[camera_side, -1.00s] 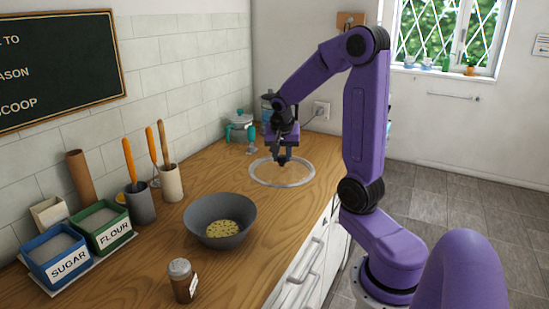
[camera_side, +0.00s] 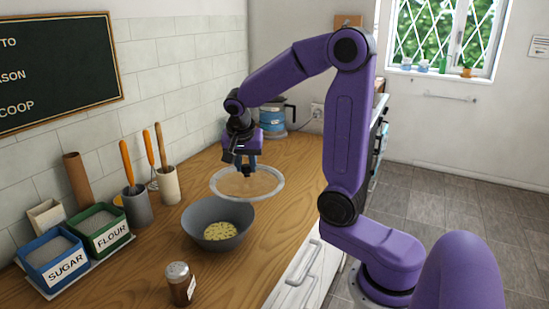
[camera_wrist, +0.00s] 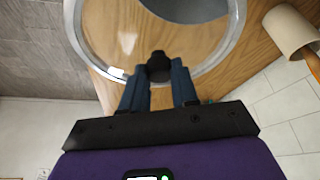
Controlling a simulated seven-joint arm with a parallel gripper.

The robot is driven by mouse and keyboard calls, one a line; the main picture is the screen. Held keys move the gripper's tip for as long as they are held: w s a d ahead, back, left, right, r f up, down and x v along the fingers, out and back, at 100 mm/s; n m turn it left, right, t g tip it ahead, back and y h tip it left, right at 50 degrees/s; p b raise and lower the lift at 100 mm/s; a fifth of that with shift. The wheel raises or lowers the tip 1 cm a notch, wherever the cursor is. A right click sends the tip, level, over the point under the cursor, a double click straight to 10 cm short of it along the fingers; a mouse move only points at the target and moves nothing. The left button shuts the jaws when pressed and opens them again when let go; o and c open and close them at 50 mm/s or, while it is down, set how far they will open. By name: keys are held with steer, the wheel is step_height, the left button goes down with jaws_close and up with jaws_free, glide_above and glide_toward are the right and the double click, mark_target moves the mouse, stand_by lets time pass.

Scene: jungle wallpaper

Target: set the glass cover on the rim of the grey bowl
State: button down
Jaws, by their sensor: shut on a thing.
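The glass cover (camera_side: 222,187) is a clear disc with a pale rim and a dark knob. My gripper (camera_side: 249,172) is shut on its knob and holds it in the air, roughly level, behind and a little right of the grey bowl. In the wrist view my gripper (camera_wrist: 158,72) has its fingers on either side of the black knob, and the cover's rim (camera_wrist: 76,30) spreads beyond them. The grey bowl (camera_side: 194,224) stands on the wooden counter with yellowish pieces inside. Part of the bowl shows in the wrist view (camera_wrist: 190,8), seen through the glass.
A shaker (camera_side: 180,284) stands in front of the bowl. Utensil holders (camera_side: 138,207) and the sugar (camera_side: 52,262) and flour (camera_side: 104,232) bins line the wall at left. A blue-banded pot (camera_side: 271,117) stands at the back. The counter right of the bowl is clear.

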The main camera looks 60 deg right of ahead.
glide_above(215, 193)
steer(key=shift+a, duration=0.15)
steer(key=shift+s, duration=0.1)
steer(key=shift+f, duration=2.5)
steer(key=shift+f, duration=0.85)
steer(key=c, duration=0.8)
jaws_free()
steer(key=shift+r, duration=0.15)
